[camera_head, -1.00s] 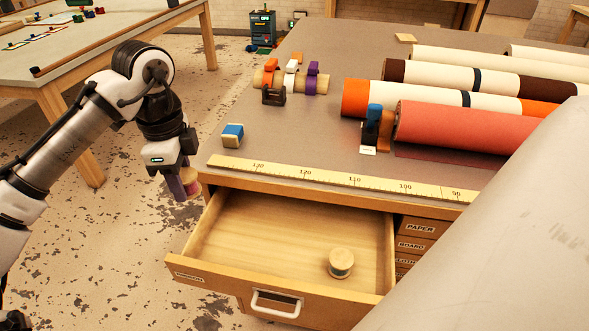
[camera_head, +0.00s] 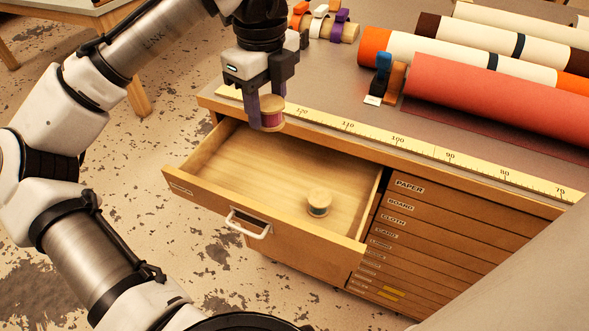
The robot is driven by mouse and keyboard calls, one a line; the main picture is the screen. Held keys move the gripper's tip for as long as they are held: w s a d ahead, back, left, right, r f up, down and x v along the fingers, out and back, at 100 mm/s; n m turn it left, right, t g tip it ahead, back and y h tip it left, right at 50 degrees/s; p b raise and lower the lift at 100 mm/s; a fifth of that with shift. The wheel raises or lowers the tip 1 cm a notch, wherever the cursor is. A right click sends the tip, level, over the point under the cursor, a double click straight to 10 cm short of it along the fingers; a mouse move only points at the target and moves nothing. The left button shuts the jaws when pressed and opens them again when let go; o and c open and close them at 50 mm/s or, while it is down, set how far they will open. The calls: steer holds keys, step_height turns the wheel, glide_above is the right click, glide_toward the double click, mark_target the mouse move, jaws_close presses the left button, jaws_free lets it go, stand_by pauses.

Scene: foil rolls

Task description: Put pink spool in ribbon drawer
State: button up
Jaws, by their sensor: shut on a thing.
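My gripper (camera_head: 266,112) is shut on the pink spool (camera_head: 270,115), a small spool with tan ends and dark pink thread. The gripper points down and holds the spool above the back left part of the open drawer, near the cabinet's top edge. The ribbon drawer (camera_head: 240,160) is pulled out, with pale wood inside and a white handle on its front. Its small front label is too small to read now. Another spool (camera_head: 318,204), with a pale top and a grey-green band, stands upright inside the drawer towards the right.
Shut drawers labelled paper, board and cloth (camera_head: 410,225) lie right of the open one. A yellow ruler (camera_head: 400,143) runs along the worktop edge. Large rolls (camera_head: 500,95) and a blue-and-orange tape holder (camera_head: 385,75) sit on top. Much of the drawer floor is clear.

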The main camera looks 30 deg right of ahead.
mark_target(273, 191)
step_height(273, 191, down, 19)
steer(key=shift+w+f, duration=0.1)
steer(key=shift+f, duration=0.05)
stand_by(0.4)
steer(key=shift+f, duration=0.2)
steer(key=o, duration=0.9)
steer(key=shift+o, duration=0.3)
steer(key=shift+r, duration=0.15)
step_height(273, 191, up, 12)
